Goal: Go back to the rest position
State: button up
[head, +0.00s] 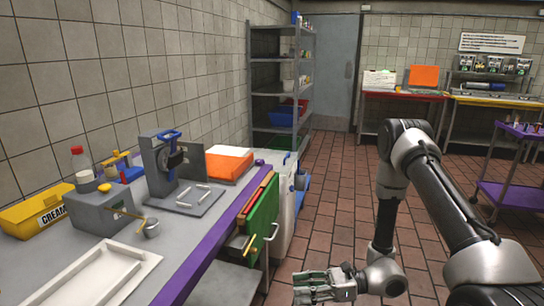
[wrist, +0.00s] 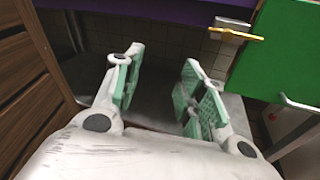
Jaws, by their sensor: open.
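My gripper (head: 312,286) hangs low at the bottom of the head view, to the right of the counter and in front of the green board. In the wrist view my gripper (wrist: 158,90) shows two green-padded fingers standing apart with nothing between them. My arm bends down over the tiled floor on the right of the head view. The gripper appears apart from the counter.
A metal counter (head: 185,232) with a purple edge stands at left, holding a yellow CREAM box (head: 38,208) and a white tray (head: 95,281). A green board (head: 262,222) hangs at its end, also in the wrist view (wrist: 275,55). Tiled floor (head: 330,180) is clear ahead.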

jog(key=s+d+r+n+g+h, duration=0.3)
jog(key=s+d+r+n+h, duration=0.25)
jog(key=d+r+n, duration=0.3)
jog(key=s+d+r+n+g+h, duration=0.3)
jog(key=s+d+r+n+h, duration=0.3)
jog(key=d, duration=0.3)
jog(key=d+r+n+t+h, duration=0.2)
jog(key=d+r+t, duration=0.3)
jog(key=r, duration=0.5)
jog(key=s+d+r+n+t+h, duration=0.1)
jog(key=d+r+n+t+h, duration=0.2)
jog(key=r, duration=0.8)
jog(key=shift+d+r+n+t, duration=0.2)
jog(key=shift+d+n+t, duration=0.35)
jog(key=shift+d+t, duration=0.5)
jog(key=shift+a, duration=0.15)
